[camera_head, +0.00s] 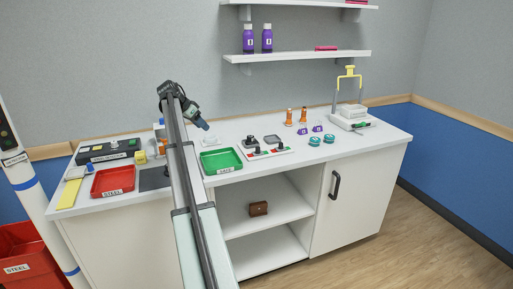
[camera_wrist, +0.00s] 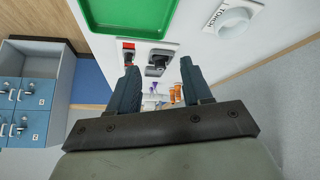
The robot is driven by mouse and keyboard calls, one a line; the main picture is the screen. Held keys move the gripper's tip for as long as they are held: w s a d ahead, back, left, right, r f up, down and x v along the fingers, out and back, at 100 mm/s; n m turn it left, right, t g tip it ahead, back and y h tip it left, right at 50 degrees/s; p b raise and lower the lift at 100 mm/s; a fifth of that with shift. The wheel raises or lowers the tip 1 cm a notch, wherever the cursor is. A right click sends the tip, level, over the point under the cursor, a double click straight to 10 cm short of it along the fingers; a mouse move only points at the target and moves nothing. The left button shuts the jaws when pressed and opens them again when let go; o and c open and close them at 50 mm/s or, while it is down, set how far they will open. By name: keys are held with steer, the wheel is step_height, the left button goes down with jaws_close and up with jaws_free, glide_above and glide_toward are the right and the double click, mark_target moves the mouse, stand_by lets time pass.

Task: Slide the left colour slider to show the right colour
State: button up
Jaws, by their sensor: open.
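A white slider panel (camera_head: 267,155) lies on the counter near its front edge, with two dark knobs and small red and green patches. The left knob (camera_head: 257,150) and the right knob (camera_head: 281,147) stand up from it. Exactly which colour each slider shows is too small to tell. My gripper (camera_head: 205,125) is above the counter, to the left of the panel and apart from it. In the wrist view my gripper (camera_wrist: 159,67) is open and empty. Part of the panel, with a red patch (camera_wrist: 128,46) and a dark knob (camera_wrist: 157,66), shows beyond the fingers.
A green tray (camera_head: 221,170) sits just left of the panel and a red tray (camera_head: 113,190) farther left. A grey square item (camera_head: 272,139) lies behind the panel. Orange bottles (camera_head: 303,115) and teal round items (camera_head: 329,138) stand to the right. Shelves (camera_head: 305,55) hang above.

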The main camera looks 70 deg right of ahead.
steer(key=s+d+m+y, duration=0.1)
steer(key=s+d+m, duration=0.1)
steer(key=s+d, duration=0.45)
steer(key=s+d+m+y, duration=0.2)
steer(key=s+d+m, duration=0.15)
steer(key=s, duration=0.65)
glide_toward(258, 150)
steer(key=shift+n+t, duration=0.3)
steer(key=shift+n, duration=0.15)
steer(key=x, duration=0.5)
steer(key=d+x, duration=0.1)
steer(key=x, duration=0.2)
jaws_close()
